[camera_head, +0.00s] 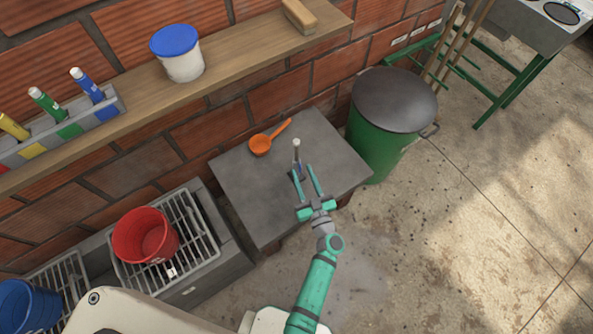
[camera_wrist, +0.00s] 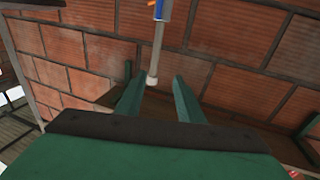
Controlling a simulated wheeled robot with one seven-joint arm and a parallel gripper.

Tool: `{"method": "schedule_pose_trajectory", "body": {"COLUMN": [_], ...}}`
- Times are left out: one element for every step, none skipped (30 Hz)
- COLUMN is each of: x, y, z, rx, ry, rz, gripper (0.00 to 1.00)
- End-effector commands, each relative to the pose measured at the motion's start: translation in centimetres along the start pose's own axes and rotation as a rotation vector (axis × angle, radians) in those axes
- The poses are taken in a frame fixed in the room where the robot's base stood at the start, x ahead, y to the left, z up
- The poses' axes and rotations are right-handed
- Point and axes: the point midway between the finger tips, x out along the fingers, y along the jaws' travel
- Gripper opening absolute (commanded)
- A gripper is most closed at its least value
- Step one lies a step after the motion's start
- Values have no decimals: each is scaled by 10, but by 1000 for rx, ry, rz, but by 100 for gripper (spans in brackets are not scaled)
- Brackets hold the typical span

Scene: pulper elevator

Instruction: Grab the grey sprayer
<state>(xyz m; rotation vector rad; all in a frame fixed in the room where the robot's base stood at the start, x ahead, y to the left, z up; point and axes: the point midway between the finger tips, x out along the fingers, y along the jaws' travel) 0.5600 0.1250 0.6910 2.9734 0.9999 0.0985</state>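A slim upright object with a grey rounded tip (camera_head: 297,144), likely the grey sprayer, stands on the dark grey table, just beyond my gripper. In the wrist view a thin grey rod (camera_wrist: 157,52) with a rounded end and a blue and orange part at the top edge lines up with the gap between my fingers. My gripper (camera_head: 302,171) is open over the table, its fingers pointing at the object. The wrist view also shows my gripper (camera_wrist: 157,82) with fingers apart. I cannot tell whether they touch the rod. The object's lower part is partly hidden by the fingers.
An orange scoop (camera_head: 261,144) lies on the table (camera_head: 258,205) to the left. A green bin (camera_head: 375,148) with a dark lid stands right. A wooden shelf (camera_head: 235,75) holds a white tub (camera_head: 183,62) and coloured bottles (camera_head: 88,85). A red bucket (camera_head: 143,238) sits on a grate at left.

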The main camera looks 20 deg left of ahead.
Motion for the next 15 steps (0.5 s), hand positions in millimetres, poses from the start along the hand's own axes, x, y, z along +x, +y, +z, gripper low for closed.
{"method": "schedule_pose_trajectory", "body": {"x": [13, 18, 24, 29, 32, 35, 37, 39, 42, 44, 46, 50, 53, 56, 61], "y": [6, 8, 10, 12, 13, 14, 15, 15, 15, 15, 15, 15, 14, 15, 14], "z": [3, 6, 9, 10, 12, 14, 14, 15, 16, 16, 17, 16, 16, 17, 17], "rx": [3, 6, 12, 14, 18, 20, 21, 24, 26, 27, 27, 27, 26, 26, 27], "ry": [-10, -18, -28, -34, -40, -46, -50, -53, -56, -57, -58, -58, -57, -57, -57], "rz": [-25, -38, -54, -64, -73, -81, -86, -91, -95, -97, -98, -99, -100, -99, -99], "gripper": [34, 34, 34, 34, 34, 34, 34, 34, 34, 34, 34, 34, 34, 34, 34]}}
